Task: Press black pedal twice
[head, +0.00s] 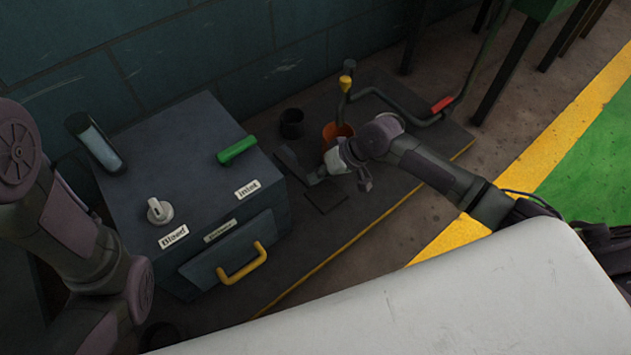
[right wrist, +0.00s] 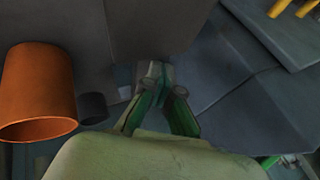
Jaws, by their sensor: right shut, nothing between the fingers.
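The black pedal (head: 289,159) looks like a dark tilted plate on the low platform, beside the right side of the grey box. My right gripper (head: 316,178) reaches in from the right, low over the platform and close to the pedal. It is shut and empty. In the right wrist view its green-sided fingers (right wrist: 159,78) meet at the tips in front of dark surfaces. I cannot tell there which surface is the pedal, or whether the fingers touch it. My left arm shows at the left edge of the head view, but its gripper is out of view.
The grey box (head: 190,150) carries a green handle (head: 238,150), a white knob (head: 159,210) and a yellow drawer handle (head: 243,264). An orange cup (head: 337,131) and a black cup (head: 291,123) stand behind my gripper.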

